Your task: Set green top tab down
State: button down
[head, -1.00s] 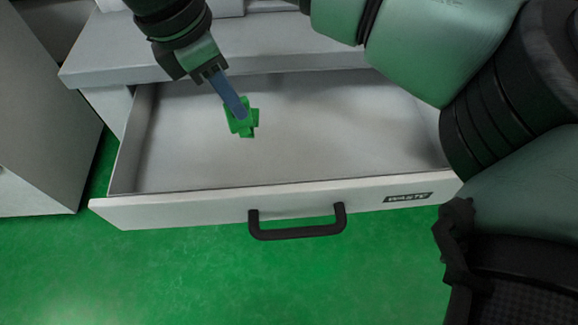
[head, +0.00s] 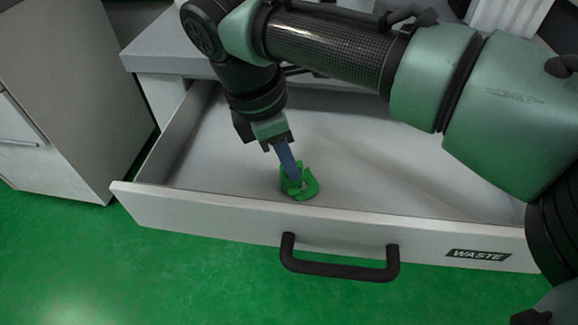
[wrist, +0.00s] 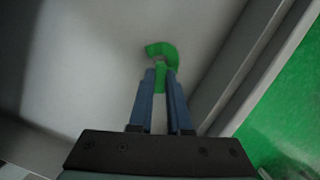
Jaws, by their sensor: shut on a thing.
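The green top tab (head: 309,186) is a small green piece with a curved, hook-like part, which shows beyond the fingertips in the wrist view (wrist: 162,49). My gripper (head: 291,172) points down into the open drawer with its blue fingers shut on the tab. In the wrist view, the two blue fingers (wrist: 160,84) have a straight green part between their tips. The tab is low over the drawer floor, near the front panel; I cannot tell whether it touches the floor. The fingers hide part of it.
The open grey drawer (head: 420,160) has a front panel with a black handle (head: 340,271) and a "WASTE" label (head: 478,255). Its floor looks otherwise empty. A grey cabinet (head: 70,90) stands at the left. Green floor (head: 200,270) lies in front.

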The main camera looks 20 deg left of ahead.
jog(key=shift+f, duration=0.1)
jog(key=c, duration=0.9)
grip_release()
jog(key=shift+o, duration=0.2)
jog(key=p+v, duration=0.7)
jog(key=v, duration=0.5)
jog(key=shift+a, duration=0.1)
